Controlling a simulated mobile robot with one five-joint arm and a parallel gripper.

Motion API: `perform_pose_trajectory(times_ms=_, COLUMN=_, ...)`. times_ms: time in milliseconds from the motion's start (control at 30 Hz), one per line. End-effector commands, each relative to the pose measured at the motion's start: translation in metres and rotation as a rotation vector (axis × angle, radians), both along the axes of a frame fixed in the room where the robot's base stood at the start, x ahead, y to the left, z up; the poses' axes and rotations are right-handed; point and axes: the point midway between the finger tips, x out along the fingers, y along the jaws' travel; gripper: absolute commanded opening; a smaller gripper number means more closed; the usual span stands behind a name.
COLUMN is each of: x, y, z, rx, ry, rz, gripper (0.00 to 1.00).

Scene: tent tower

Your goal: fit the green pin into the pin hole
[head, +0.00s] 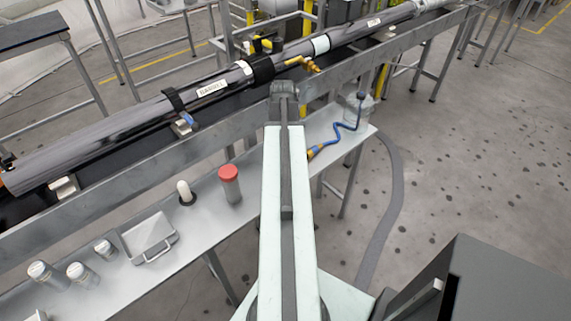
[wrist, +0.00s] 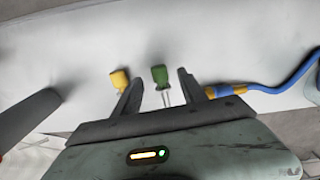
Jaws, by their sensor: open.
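The green pin (wrist: 159,75) shows in the wrist view, with a green head and a thin metal shank pointing toward my gripper. It lies on or just over a pale grey surface. My gripper (wrist: 160,90) is open, with one dark finger on each side of the pin; I see no contact. In the head view my arm hides the green pin, and my gripper cannot be made out there. I cannot make out the pin hole in either view.
A yellow-headed piece (wrist: 120,79) sits by the left finger, and a blue cable (wrist: 268,88) lies at right. In the head view, a long grey barrel (head: 130,118) lies along a rail above the shelf. A red-capped jar (head: 230,185) and a metal box (head: 149,238) stand left.

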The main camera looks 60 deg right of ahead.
Motion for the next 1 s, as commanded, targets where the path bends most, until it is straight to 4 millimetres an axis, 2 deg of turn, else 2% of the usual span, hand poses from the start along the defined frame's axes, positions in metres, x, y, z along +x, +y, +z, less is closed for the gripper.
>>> perform_pose_trajectory(times_ms=33, x=-0.001, y=0.001, z=-0.019, rx=0.000, ry=0.000, rz=0.000, gripper=0.49)
perform_pose_trajectory(times_ms=100, x=0.000, y=0.000, z=-0.027, rx=0.000, ry=0.000, rz=0.000, gripper=0.49)
perform_pose_trajectory(times_ms=367, x=0.000, y=0.001, z=-0.025, rx=0.000, ry=0.000, rz=0.001, gripper=0.49)
perform_pose_trajectory(times_ms=533, x=0.000, y=0.001, z=-0.025, rx=0.000, ry=0.000, rz=0.001, gripper=0.02)
perform_pose_trajectory(times_ms=567, x=0.000, y=0.001, z=-0.025, rx=0.000, ry=0.000, rz=0.001, gripper=0.00)
perform_pose_trajectory(times_ms=867, x=0.001, y=0.001, z=-0.023, rx=0.000, ry=0.000, rz=0.002, gripper=0.00)
perform_pose_trajectory(times_ms=1000, x=0.001, y=0.001, z=-0.010, rx=0.000, ry=0.000, rz=0.002, gripper=0.00)
